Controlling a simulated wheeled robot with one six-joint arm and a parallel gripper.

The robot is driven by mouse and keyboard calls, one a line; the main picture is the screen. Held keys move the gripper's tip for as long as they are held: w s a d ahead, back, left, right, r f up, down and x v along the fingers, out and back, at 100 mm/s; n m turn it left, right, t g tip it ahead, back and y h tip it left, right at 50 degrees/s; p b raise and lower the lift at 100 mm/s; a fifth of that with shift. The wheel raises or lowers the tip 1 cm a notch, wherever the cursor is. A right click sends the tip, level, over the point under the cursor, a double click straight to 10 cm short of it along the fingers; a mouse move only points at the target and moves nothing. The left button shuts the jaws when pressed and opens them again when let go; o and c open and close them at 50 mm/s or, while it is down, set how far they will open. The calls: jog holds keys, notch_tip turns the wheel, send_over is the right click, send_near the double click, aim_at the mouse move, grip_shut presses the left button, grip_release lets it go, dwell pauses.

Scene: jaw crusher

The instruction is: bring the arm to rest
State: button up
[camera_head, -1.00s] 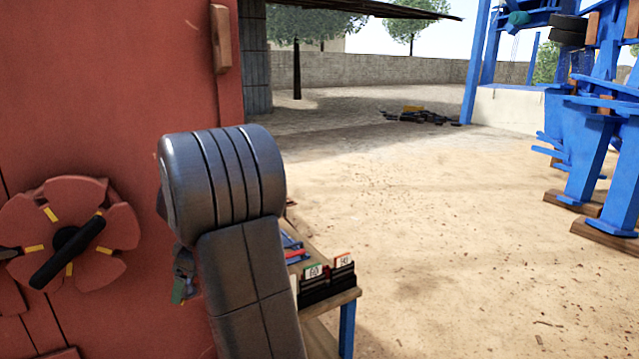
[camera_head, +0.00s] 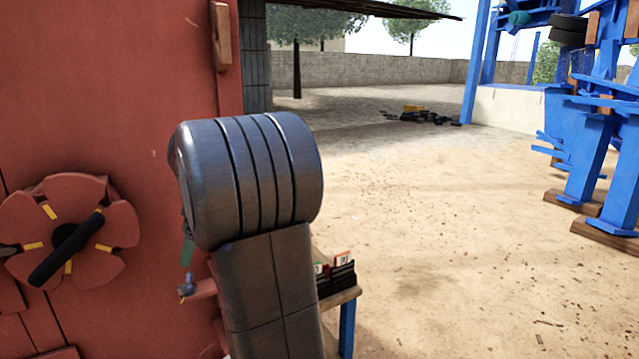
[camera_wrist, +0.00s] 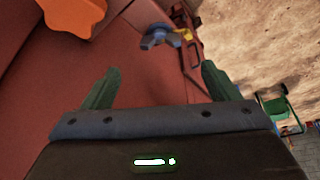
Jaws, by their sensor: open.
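My gripper (camera_wrist: 162,74) shows in the wrist view with its two green fingers wide apart and nothing between them. Past the fingertips, a small blue fitting with a yellow tip (camera_wrist: 157,38) sits by the red machine, apart from the fingers. In the head view my dark grey arm stands bent in front of the red machine (camera_head: 150,120) and hides most of my gripper. A bit of green, likely a finger, shows left of the arm. The blue fitting with yellow (camera_head: 187,287) shows just below it.
A red hand wheel with a black handle (camera_head: 72,243) is on the machine's face at left. A table (camera_head: 347,296) with black holders stands behind my arm, partly hidden. Blue steel frames (camera_head: 590,150) stand at right. The sandy ground (camera_head: 440,230) between is open.

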aim_at(185, 281)
jog(key=x, duration=1)
jog(key=shift+a+f+p, duration=0.15)
jog(key=shift+f+p, duration=0.1)
jog(key=shift+p, duration=0.05)
jog(key=shift+r+m, duration=0.15)
jog(key=shift+m, duration=0.15)
jog(key=shift+s+r+m+t, duration=0.15)
jog(key=shift+m+t, duration=0.25)
jog(key=shift+m, duration=0.3)
jog(key=shift+s+m+t+h+p, duration=0.1)
jog(key=shift+m+t+h+p, duration=0.3)
jog(key=shift+m, duration=1.1)
jog(key=shift+m+t+h, duration=0.2)
jog(key=shift+m+t, duration=0.4)
jog(key=shift+m, duration=0.9)
jog(key=shift+a+f+m+t+h+b, duration=0.1)
jog(key=shift+m+t+h+b, duration=0.3)
jog(key=shift+m, duration=1)
jog(key=shift+a+f+m+t+h+b, duration=0.1)
jog(key=shift+m+t+h+b, duration=0.3)
jog(key=shift+m, duration=1)
jog(key=shift+m+h, duration=0.7)
jog(key=shift+m, duration=1)
jog(key=shift+s, duration=0.1)
